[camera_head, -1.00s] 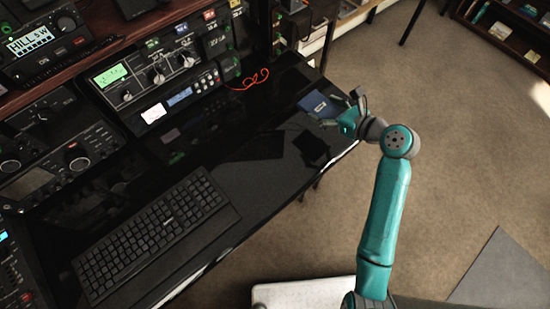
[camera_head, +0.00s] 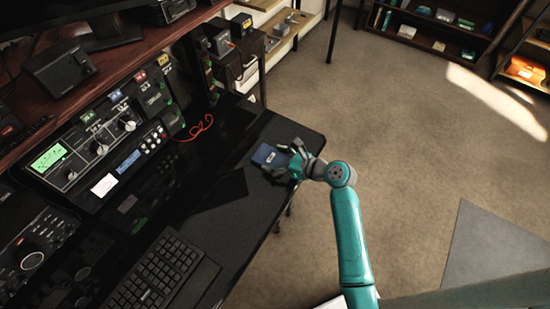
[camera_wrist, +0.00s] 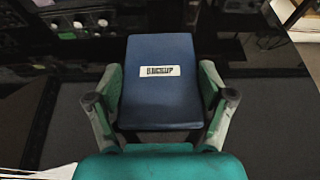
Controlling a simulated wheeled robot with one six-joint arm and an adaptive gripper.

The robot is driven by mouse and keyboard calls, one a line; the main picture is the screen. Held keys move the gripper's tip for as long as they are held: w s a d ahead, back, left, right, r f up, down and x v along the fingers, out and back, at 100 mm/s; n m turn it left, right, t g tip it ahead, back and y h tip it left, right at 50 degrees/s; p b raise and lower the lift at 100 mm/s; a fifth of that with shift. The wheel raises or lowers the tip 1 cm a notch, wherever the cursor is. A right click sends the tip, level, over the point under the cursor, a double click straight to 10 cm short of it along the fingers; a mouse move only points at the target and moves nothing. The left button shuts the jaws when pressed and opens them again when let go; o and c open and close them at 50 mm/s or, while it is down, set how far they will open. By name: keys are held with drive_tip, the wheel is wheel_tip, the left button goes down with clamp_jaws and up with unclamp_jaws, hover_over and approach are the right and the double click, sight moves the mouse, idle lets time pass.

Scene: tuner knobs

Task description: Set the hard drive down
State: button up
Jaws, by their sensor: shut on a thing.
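The hard drive (camera_head: 270,156) is a blue box with a white label near the right end of the black desk (camera_head: 292,135). In the wrist view the hard drive (camera_wrist: 158,98) fills the middle, its label facing the camera. My gripper (camera_head: 290,160) is shut on it, with one finger along each side in the wrist view (camera_wrist: 160,105). The drive's underside is hidden, so I cannot tell whether it touches the desk top.
A black keyboard (camera_head: 160,278) lies at the front left of the desk. Radio gear (camera_head: 95,150) stands along the back, with a red cable (camera_head: 197,128) beside it. The desk's right edge is close to my gripper. Bare desk lies between keyboard and drive.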

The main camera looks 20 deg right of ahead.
drive_tip(key=shift+f, duration=0.15)
drive_tip(key=o, duration=1.3)
drive_tip(key=shift+r, duration=0.2)
drive_tip(key=v, duration=1.2)
drive_tip(key=shift+d+f, duration=0.1)
drive_tip(key=shift+f, duration=0.05)
